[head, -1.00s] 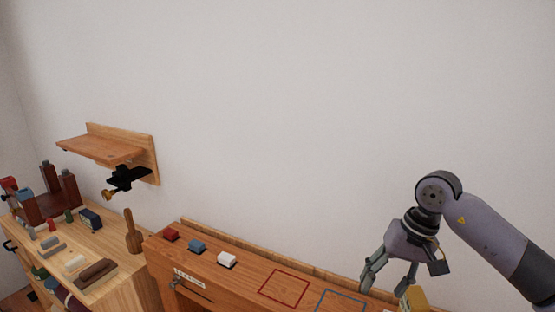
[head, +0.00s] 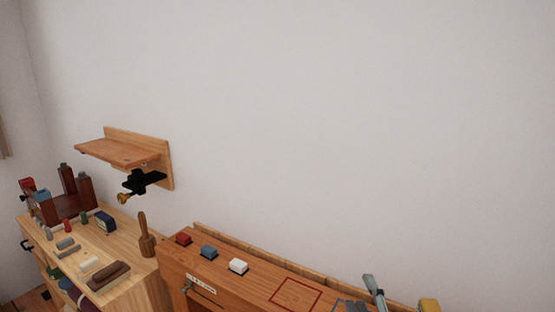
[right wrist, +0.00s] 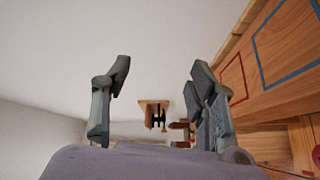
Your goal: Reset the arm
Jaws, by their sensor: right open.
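My right gripper (head: 362,296) shows at the bottom edge of the head view, right of the red outlined square. Only its finger parts are in frame there; the rest of the arm is out of view. In the right wrist view its two fingers (right wrist: 160,95) stand wide apart with nothing between them, so it is open and empty. Beyond the fingers are the wall and the small wooden shelf bracket (right wrist: 153,106). My left gripper is not in view.
A wall shelf (head: 125,152) hangs above a cluttered cabinet (head: 130,255).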

